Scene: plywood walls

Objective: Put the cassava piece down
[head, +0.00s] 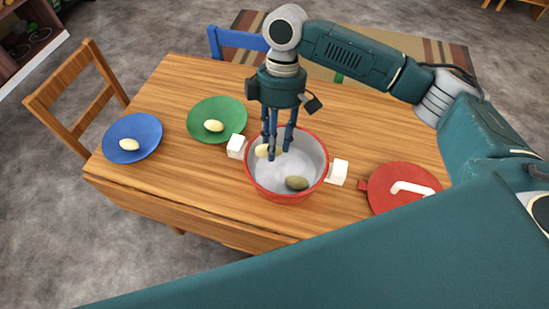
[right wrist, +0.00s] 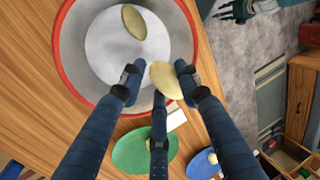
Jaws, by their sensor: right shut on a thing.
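My right gripper (head: 275,149) points down over the red-rimmed pot (head: 324,172). Its fingers are shut on a pale, oval cassava piece (head: 262,151), which shows against the pot's left inner side. In the right wrist view the held piece (right wrist: 165,82) sits between the fingertips, overlapping the pot's rim (right wrist: 68,68). I cannot tell how high it is above the pot floor. A darker, olive-brown oval piece (head: 297,183) lies inside the pot; it also shows in the right wrist view (right wrist: 134,22). My left gripper is not in view.
A blue plate (head: 118,133) and a green plate (head: 230,112) each hold a pale oval piece. White blocks (head: 236,146) (head: 339,172) flank the pot. A red lid (head: 384,183) with a white handle lies right of it. Chairs stand by the wooden table (head: 180,80).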

